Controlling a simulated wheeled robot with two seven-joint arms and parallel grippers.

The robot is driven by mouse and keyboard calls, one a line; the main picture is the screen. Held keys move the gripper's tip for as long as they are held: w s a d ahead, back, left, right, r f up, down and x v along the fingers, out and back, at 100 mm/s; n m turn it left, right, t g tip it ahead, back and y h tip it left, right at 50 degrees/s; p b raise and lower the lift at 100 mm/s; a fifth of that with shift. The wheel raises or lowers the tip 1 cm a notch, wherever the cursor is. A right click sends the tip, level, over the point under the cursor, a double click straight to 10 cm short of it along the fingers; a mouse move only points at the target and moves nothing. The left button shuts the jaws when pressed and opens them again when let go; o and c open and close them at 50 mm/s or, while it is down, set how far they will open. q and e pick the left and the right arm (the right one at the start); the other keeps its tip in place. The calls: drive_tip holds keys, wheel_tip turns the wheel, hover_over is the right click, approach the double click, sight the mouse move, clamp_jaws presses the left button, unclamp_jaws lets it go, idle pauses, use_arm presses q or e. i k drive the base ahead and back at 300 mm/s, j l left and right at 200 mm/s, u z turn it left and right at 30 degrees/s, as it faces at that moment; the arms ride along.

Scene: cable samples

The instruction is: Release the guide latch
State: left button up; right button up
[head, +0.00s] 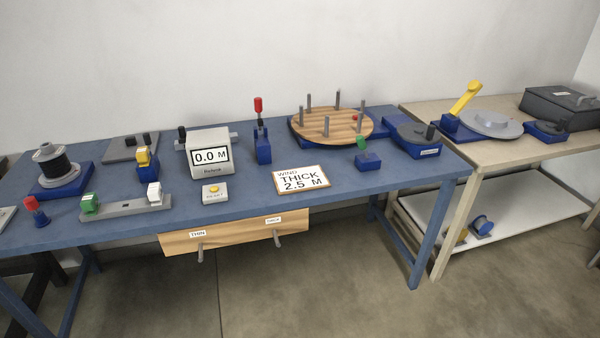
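No part in view is labelled as the guide latch, so I cannot tell for certain which one it is. A blue block with an upright red-tipped lever (259,106) stands at the back middle of the blue table. A blue block with a yellow top (143,156) stands left of the meter. A small blue block with a tilted green handle (364,146) stands in front of the round wooden board (332,124), which carries several upright pegs. Neither of my grippers is in view.
The blue table (232,190) also holds a meter (209,155) reading 0.0 M, a sign (302,180) reading "THICK 2.5 M", a spool (53,162) at left and a grey rail (126,207) with green and white blocks. A beige table (480,150) stands right.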

sight(146, 136)
drive_tip(key=i+j+u, duration=0.15)
drive_tip(key=u, duration=0.2)
drive_tip(key=i+j+u, duration=0.4)
drive_tip(key=u, duration=0.25)
